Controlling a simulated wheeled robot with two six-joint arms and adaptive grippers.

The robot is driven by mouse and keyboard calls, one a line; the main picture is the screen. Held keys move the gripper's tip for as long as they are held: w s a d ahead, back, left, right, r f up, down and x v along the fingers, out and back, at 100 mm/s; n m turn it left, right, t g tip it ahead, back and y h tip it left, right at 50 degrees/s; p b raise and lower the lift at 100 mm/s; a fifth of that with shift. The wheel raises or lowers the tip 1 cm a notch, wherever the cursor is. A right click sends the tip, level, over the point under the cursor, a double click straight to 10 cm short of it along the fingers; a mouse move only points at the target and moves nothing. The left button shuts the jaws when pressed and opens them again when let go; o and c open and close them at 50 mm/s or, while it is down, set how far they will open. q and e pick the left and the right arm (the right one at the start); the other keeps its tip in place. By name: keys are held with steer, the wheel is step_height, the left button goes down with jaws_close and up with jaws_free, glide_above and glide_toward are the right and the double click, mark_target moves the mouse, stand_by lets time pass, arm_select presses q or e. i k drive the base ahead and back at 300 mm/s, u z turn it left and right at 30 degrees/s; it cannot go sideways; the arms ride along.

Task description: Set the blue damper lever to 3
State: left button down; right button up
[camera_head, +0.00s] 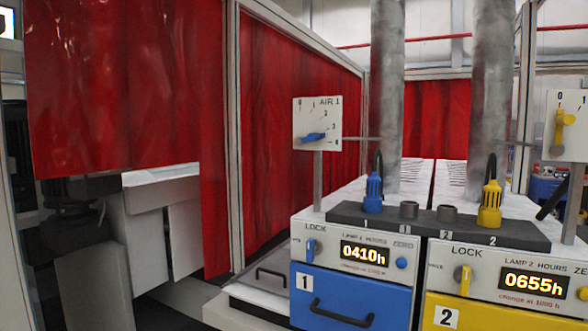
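The blue damper lever (314,137) sits on a white dial plate (317,113) marked AIR 1, left of the first metal duct. The plate's scale runs from 0 at the upper left round to 4 at the lower right. The lever lies nearly level, its tip toward the right and slightly up, pointing between 3 and 4; the exact reading is too small to tell. A thin rod runs from the plate to the duct. Neither of my grippers shows in this view, and nothing touches the lever.
A post (318,180) holds the plate above the blue lamp unit (350,299). A yellow lever (563,130) is on a similar plate at the right edge. Blue (373,193) and yellow (490,204) plugs stand on a dark strip. Red curtains hang behind; space before the plate looks clear.

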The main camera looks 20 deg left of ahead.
mark_target(311, 137)
steer(key=k, duration=0.2)
steer(key=u, duration=1.75)
steer(key=i, duration=1.15)
steer(key=z, duration=2.35)
